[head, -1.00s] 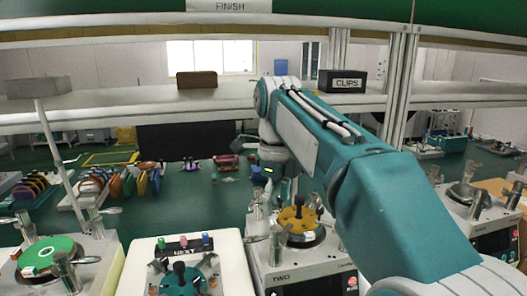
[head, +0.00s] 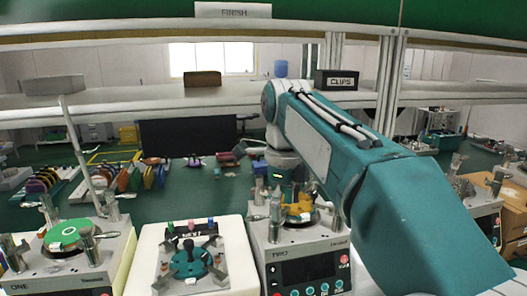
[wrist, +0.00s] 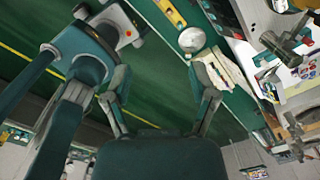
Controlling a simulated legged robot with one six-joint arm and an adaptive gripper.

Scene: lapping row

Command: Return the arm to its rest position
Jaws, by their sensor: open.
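My teal arm (head: 330,150) reaches from the lower right up to the middle of the head view, over the lapping machine marked TWO (head: 300,265). Its elbow joint is in front of the shelf, and the lower links hang down behind the machine's yellow-topped plate. My gripper cannot be made out in the head view. In the wrist view my gripper (wrist: 162,88) has its two fingers spread wide with nothing between them.
Lapping machine ONE (head: 70,255) stands left, beside a white tray marked NEXT (head: 165,245). A shelf (head: 220,98) carries a CLIPS box (head: 336,80) and a brown box (head: 203,78). The wrist view shows a silver dish (wrist: 192,40) and a white cloth (wrist: 226,72).

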